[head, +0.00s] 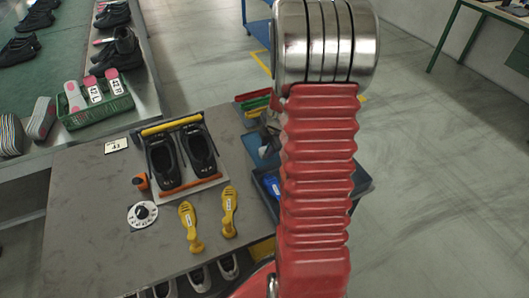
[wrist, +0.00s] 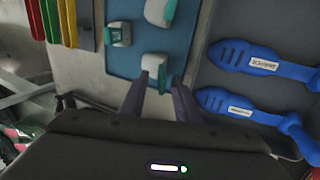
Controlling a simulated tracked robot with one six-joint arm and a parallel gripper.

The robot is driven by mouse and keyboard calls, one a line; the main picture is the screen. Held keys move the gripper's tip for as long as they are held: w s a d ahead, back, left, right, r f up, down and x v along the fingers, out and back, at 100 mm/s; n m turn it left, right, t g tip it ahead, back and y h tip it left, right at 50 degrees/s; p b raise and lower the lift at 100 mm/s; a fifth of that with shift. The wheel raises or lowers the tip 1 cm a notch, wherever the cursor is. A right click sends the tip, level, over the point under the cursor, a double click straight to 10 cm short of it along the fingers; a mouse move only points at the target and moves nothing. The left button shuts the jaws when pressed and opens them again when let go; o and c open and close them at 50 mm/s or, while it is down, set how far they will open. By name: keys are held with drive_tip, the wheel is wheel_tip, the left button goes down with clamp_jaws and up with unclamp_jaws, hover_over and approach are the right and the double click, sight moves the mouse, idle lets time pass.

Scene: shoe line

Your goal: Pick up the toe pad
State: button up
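Several white pads with teal faces lie in a blue tray (wrist: 135,55) in the wrist view. One pad (wrist: 155,68) is just ahead of my fingertips, another (wrist: 118,34) is up and left, and a third (wrist: 160,12) is at the top edge. I cannot tell by marking which is the toe pad. My gripper (wrist: 160,88) has its two dark fingers apart, with nothing seen held between them. The nearest pad lies in line with the gap; whether the fingers touch it is unclear. In the head view my red arm hides the gripper.
A darker tray with blue shoe-shaped tools (wrist: 250,57) is right of the pads. Red, yellow and green strips (wrist: 55,20) lie left. In the head view, black shoes (head: 180,158) sit in a stand, with yellow tools (head: 190,225) and a white dial (head: 142,214) in front.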

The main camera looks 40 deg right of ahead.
drive_tip(key=shift+c, duration=0.6)
clamp_jaws()
drive_tip(key=shift+r, duration=0.1)
wheel_tip(320, 180, up, 10)
drive_tip(key=shift+f, duration=0.1)
idle(0.4)
drive_tip(key=shift+a, duration=0.15)
idle(0.4)
